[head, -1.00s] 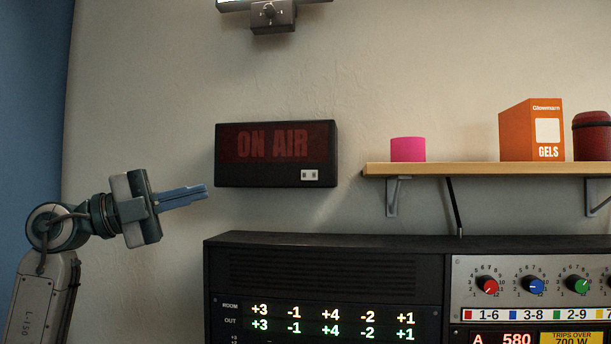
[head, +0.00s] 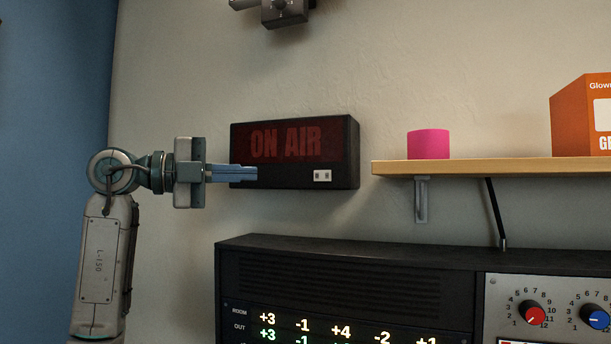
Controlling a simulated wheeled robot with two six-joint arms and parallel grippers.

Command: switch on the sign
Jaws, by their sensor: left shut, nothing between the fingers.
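The ON AIR sign (head: 290,142) is a black box on the wall, its red lettering dim and dark. A small white switch plate (head: 322,176) with two dark marks sits low on its front, right of the middle. My left gripper (head: 254,174) is shut and empty. Its blue fingers point right and overlap the sign's lower left corner in the head view, level with the switch plate and a short way left of it. I cannot tell whether the fingertips touch the sign. My right gripper is not in view.
A wooden shelf (head: 480,168) to the right holds a pink cylinder (head: 428,144) and an orange box (head: 582,115). A black rack unit (head: 340,262) with number displays and a panel of knobs (head: 533,313) stands below. A bracketed device (head: 284,10) hangs above the sign.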

